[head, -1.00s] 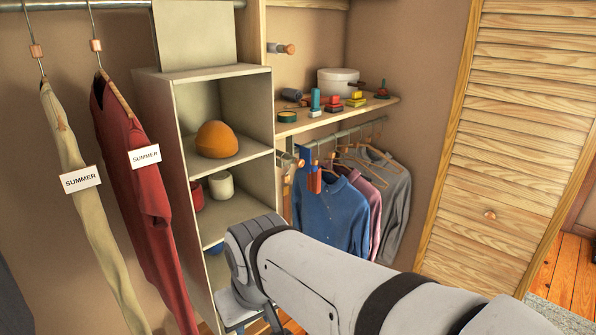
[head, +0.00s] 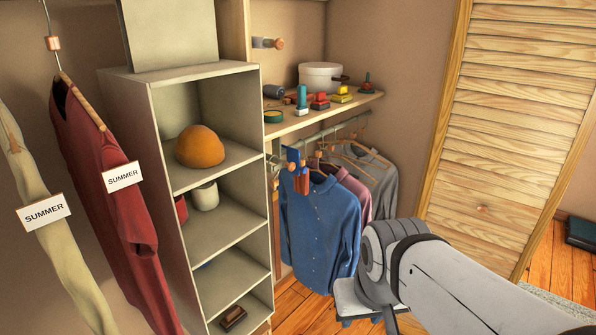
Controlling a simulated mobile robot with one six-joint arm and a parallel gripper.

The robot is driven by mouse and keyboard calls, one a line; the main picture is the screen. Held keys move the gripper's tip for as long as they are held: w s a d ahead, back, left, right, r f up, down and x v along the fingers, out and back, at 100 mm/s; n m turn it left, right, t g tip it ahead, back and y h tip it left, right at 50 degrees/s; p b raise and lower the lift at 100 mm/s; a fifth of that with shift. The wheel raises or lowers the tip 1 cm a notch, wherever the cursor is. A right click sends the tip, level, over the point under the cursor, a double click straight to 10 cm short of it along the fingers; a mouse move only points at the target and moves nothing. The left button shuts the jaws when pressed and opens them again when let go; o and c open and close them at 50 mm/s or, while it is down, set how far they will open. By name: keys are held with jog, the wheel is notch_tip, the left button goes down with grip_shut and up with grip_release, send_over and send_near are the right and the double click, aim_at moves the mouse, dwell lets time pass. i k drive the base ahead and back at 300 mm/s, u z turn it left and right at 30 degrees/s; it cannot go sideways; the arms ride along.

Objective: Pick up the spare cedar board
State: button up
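I cannot pick out the spare cedar board with certainty. A small brown block-like object (head: 233,318) lies in the lowest compartment of the grey shelf unit (head: 237,165), too small to identify. Wooden and blue pieces (head: 297,168) hang near the end of the low clothes rod. My arm reaches in from the lower right, with its wrist in front of the lower right of the closet. Only part of my gripper (head: 372,308) shows below the wrist; its fingertips are hidden or cut off, so its opening cannot be read.
An orange hat-like object (head: 200,147) and a white cup (head: 205,196) sit in upper compartments. A wooden shelf (head: 325,113) holds a white round box (head: 322,77) and several small items. Shirts (head: 325,215) hang below. A red garment (head: 110,190) hangs left. A louvred door (head: 510,130) stands right.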

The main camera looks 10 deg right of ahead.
aim_at(300, 184)
jog(key=z, duration=0.3)
jog(key=i, duration=0.65)
jog(key=z, duration=0.1)
